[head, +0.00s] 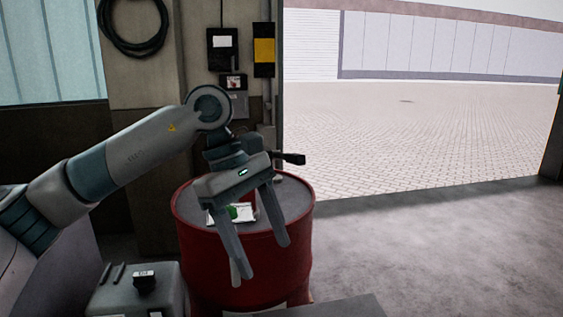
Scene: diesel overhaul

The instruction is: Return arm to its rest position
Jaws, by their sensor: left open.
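My left arm (130,155) comes in from the left, raised, and bends down at its wrist. My left gripper (263,262) hangs in front of the red drum (290,255), with its two fingers apart and nothing between them. The fingers hide part of the drum's top and side. I cannot tell whether they touch the drum. My right gripper is not in view.
A white and green item (243,213) lies on the drum's top, partly hidden by the gripper. A grey box (130,290) stands at lower left. Wall boxes (222,50) hang behind. Grey floor (430,250) at right is clear, with a wide opening to a paved yard (420,125).

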